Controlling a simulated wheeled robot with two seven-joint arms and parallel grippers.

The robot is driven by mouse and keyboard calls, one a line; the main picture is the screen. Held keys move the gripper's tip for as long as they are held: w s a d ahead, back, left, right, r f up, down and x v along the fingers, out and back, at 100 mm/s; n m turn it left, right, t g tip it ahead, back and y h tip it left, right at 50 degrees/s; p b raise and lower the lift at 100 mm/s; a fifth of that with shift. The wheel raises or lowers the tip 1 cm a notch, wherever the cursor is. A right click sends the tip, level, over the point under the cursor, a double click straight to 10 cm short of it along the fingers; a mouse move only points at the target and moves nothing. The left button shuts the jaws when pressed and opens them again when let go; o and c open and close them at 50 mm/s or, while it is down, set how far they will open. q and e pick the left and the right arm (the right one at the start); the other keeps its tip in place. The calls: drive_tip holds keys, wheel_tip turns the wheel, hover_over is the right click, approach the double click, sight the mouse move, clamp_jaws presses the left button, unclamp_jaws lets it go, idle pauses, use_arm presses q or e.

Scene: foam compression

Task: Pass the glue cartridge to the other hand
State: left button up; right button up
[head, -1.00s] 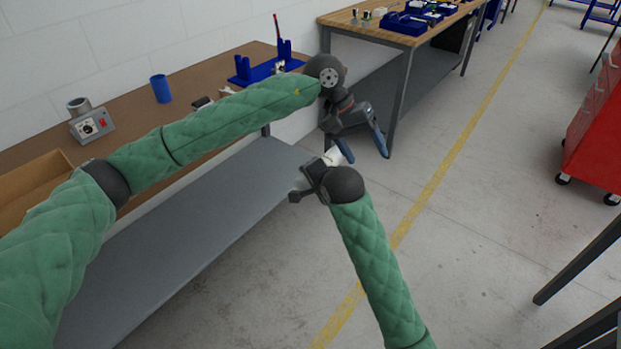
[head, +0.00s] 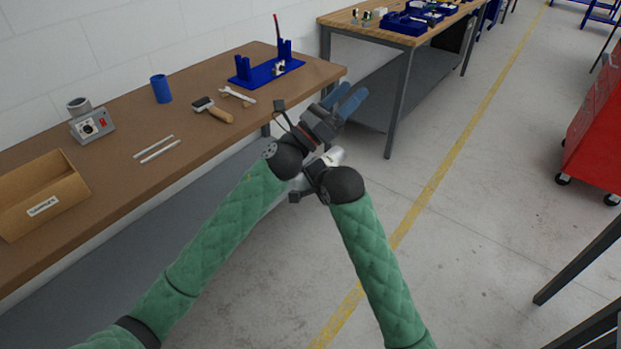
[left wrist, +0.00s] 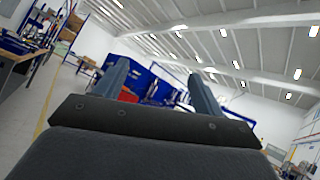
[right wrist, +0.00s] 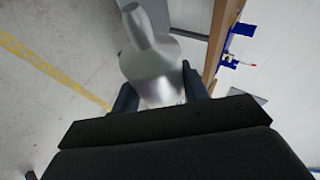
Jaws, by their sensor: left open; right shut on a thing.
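The glue cartridge (right wrist: 150,68) is a silvery-white cylinder with a narrower nozzle end. In the right wrist view it sits between the two fingers of my right gripper (right wrist: 155,90), which is shut on it. In the head view only a pale part of the cartridge (head: 331,156) shows, next to my right gripper (head: 312,172); the left wrist partly hides it. My left gripper (head: 345,100) is open and empty, its blue-grey fingers pointing up and right, away from the cartridge. In the left wrist view its fingers (left wrist: 155,85) are spread with nothing between them.
A brown workbench (head: 225,140) on the left holds a cardboard box (head: 40,195), a grey device (head: 90,122), a blue cup (head: 161,88), a brush (head: 213,110) and a blue stand (head: 265,70). Another bench (head: 365,32) stands behind. A red cabinet (head: 597,125) is at right; the floor between is clear.

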use_arm(q)
drive_tip(key=w+a+f+n+t+y, duration=0.2)
drive_tip(key=a+f+n+t+y, duration=0.35)
drive_tip(key=n, duration=0.55)
drive_tip(key=w+a+f+n+t+y, duration=0.2)
drive_tip(key=a+f+n+t+y, duration=0.1)
drive_tip(key=a+f+n+y, duration=0.55)
drive_tip(key=s+a+f+n+g+y, duration=0.2)
drive_tip(key=s+a+f+n+y, duration=0.15)
drive_tip(key=f+n, duration=0.3)
drive_tip(key=s+a+f+n+g+y, duration=0.25)
drive_tip(key=s+f+n, duration=0.2)
drive_tip(key=f, duration=0.25)
drive_tip(key=s+a+f+n+g+y, duration=0.1)
drive_tip(key=s+a+f+n+g, duration=0.2)
drive_tip(key=s+f, duration=0.4)
drive_tip(key=s+a+f+n+g, duration=0.1)
drive_tip(key=s+f+n+g, duration=0.3)
drive_tip(key=s+f, duration=0.35)
drive_tip(key=s+a+f+n+g, duration=0.1)
drive_tip(key=s+f+n+g, duration=0.1)
drive_tip(key=s, duration=0.8)
drive_tip(key=s+a+f+n+g, duration=0.1)
drive_tip(key=s+f+g, duration=0.3)
drive_tip(key=s, duration=0.7)
drive_tip(key=shift+n+g, duration=0.7)
drive_tip(key=shift+n, duration=0.15)
